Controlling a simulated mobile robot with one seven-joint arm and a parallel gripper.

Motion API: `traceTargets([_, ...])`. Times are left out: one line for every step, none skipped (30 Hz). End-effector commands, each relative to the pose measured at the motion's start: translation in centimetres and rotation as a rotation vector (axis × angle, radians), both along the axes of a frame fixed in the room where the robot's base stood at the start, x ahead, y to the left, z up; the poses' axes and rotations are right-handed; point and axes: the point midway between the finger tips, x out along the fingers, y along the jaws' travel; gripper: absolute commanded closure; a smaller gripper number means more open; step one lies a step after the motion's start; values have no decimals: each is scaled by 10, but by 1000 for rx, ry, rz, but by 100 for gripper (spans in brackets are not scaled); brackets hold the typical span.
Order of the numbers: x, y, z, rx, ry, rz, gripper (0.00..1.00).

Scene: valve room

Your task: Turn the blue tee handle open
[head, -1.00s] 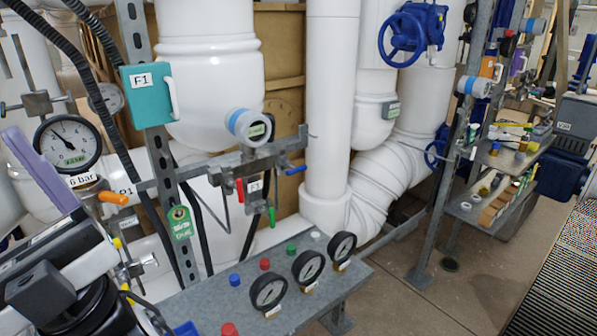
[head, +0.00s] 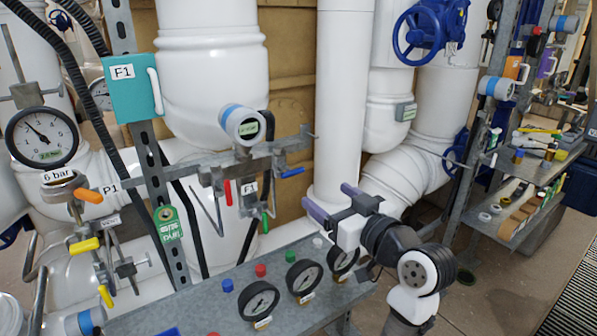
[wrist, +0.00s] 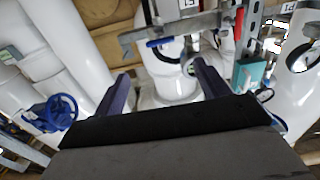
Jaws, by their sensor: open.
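The blue tee handle (head: 291,172) is on the right end of the small manifold, below the blue-banded transmitter, in the head view. In the wrist view a blue handle (wrist: 162,43) shows at the top middle, beyond my fingers. My gripper (head: 331,203) has two purple fingers, spread apart with nothing between them. In the head view it is to the right of and below the blue handle, apart from it. In the wrist view its fingers (wrist: 160,78) point toward the manifold.
A red handle (head: 228,192) and a green handle (head: 265,222) hang close to the blue one. The gauge bench (head: 190,305), with several gauges and coloured knobs, is below my gripper. A white pipe (head: 343,100) stands behind. A crowded shelf (head: 520,225) is at the right.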

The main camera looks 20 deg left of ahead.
Motion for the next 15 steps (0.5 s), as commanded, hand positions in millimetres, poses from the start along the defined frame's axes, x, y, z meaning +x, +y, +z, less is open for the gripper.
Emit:
traceTargets([1, 0, -1, -4, 4, 4, 25])
traceTargets([2, 2, -1, -5, 6, 6, 25])
traceTargets([5, 6, -1, -5, 6, 7, 25])
traceTargets([7, 9, 0, -4, 7, 8, 25])
traceTargets([9, 13, 0, -4, 7, 9, 25])
traceTargets([13, 18, 0, -4, 8, 8, 25])
traceTargets([17, 23, 1, -4, 8, 9, 25])
traceTargets([21, 28, 1, -4, 7, 9, 25])
traceTargets([26, 35, 2, -4, 8, 9, 25])
traceTargets([30, 41, 2, -3, 7, 10, 25])
traceTargets([34, 46, 2, -4, 8, 9, 25])
traceTargets([40, 53, 2, -3, 7, 10, 25])
traceTargets([44, 58, 2, -4, 7, 10, 25])
traceTargets([48, 63, 2, -4, 8, 8, 25])
traceTargets([52, 70, 2, -4, 8, 9, 25])
